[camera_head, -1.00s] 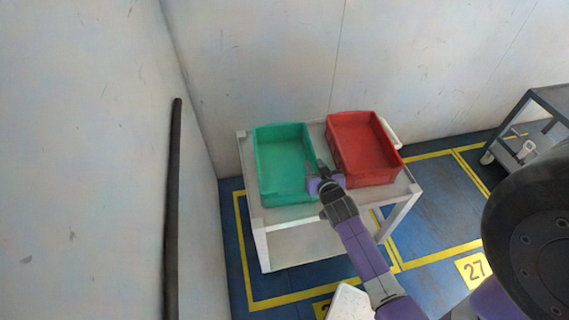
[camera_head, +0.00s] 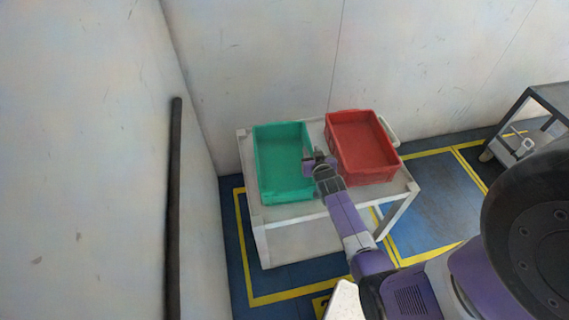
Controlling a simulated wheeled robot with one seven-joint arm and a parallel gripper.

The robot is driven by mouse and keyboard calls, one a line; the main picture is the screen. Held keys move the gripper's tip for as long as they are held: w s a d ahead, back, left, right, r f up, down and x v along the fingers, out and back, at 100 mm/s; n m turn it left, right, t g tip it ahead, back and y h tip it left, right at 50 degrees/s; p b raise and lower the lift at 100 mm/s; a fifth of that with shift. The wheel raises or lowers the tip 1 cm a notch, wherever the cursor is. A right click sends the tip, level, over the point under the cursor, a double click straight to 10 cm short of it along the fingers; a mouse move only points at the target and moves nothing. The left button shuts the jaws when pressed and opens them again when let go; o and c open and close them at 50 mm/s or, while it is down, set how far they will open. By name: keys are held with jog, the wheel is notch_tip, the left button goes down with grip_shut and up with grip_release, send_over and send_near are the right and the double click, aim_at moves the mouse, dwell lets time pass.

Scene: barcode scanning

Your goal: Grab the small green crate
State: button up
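The small green crate (camera_head: 283,193) is empty and stands upright on the left part of a white table (camera_head: 290,216). My gripper (camera_head: 318,160) is at the right wall of the green crate, between it and the red crate (camera_head: 362,150). Its fingers overlap the crate's right rim in the picture. The fingers are too small to tell whether they are open or shut, or whether they touch the rim. The crate sits flat on the table.
The red crate stands close on the right of the green one, leaving a narrow gap. A white wall (camera_head: 260,60) is behind the table, and another wall (camera_head: 90,160) is on the left. A dark cart (camera_head: 540,105) stands at the far right.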

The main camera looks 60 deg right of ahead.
jog(key=shift+d, duration=0.1)
jog(key=shift+c, duration=0.2)
grip_shut()
jog(key=shift+w, duration=0.1)
dwell(1.1)
